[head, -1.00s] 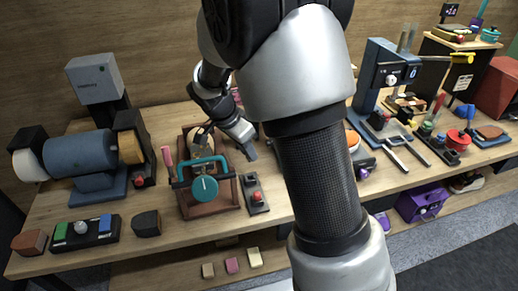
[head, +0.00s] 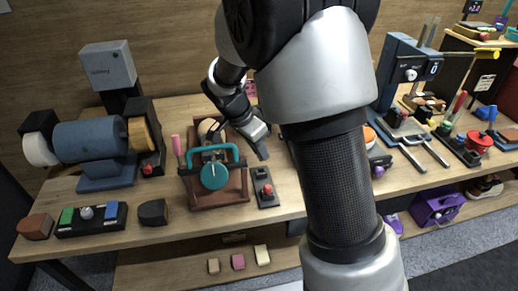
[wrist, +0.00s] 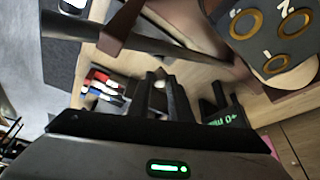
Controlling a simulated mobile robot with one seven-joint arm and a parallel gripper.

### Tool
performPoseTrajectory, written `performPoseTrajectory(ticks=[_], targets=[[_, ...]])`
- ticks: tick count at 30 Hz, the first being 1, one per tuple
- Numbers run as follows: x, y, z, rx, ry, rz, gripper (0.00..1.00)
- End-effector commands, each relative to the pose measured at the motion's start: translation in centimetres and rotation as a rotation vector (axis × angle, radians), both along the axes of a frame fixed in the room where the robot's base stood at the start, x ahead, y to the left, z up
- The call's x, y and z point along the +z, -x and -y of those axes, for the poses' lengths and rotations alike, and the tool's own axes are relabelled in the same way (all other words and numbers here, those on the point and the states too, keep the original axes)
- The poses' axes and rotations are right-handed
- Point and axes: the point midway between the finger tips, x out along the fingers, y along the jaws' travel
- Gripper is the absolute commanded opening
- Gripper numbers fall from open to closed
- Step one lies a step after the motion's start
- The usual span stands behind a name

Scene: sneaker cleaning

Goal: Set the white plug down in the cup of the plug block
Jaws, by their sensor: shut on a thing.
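My gripper (head: 262,153) is just right of the teal-handled clamp frame in the head view, pointing down over the bench. In the wrist view its two dark fingers (wrist: 163,92) are shut on a small pale thing, which looks like the white plug (wrist: 160,85); mostly only its pale end shows. A grey block with several brass-ringed round openings (wrist: 272,36) is at the upper right of the wrist view, apart from the fingers. It may be the plug block, but I cannot tell for sure. The plug is too small to make out in the head view.
The clamp frame (head: 214,177) stands left of my gripper. A dark box with a red button (head: 267,188) is just in front of it. A blue grinder-like machine (head: 92,148) is farther left. Red, white and blue items (wrist: 101,83) lie left in the wrist view.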

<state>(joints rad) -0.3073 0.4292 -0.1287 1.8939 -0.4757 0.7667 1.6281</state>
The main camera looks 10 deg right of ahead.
Motion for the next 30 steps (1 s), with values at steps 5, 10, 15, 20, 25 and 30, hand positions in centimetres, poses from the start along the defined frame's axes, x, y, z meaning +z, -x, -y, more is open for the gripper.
performPoseTrajectory(ticks=[5, 10, 15, 20, 25, 30], targets=[[-2.2, 0.0, 0.0, 0.000, 0.000, 0.000, 0.00], [-2.9, 0.0, 0.0, 0.000, 0.000, 0.000, 0.00], [-2.8, 0.0, 0.0, 0.000, 0.000, 0.000, 0.00], [-2.8, 0.0, 0.0, 0.000, 0.000, 0.000, 0.00], [-2.8, 0.0, 0.0, 0.000, 0.000, 0.000, 0.00], [-2.9, 0.0, 0.0, 0.000, 0.000, 0.000, 0.00]])
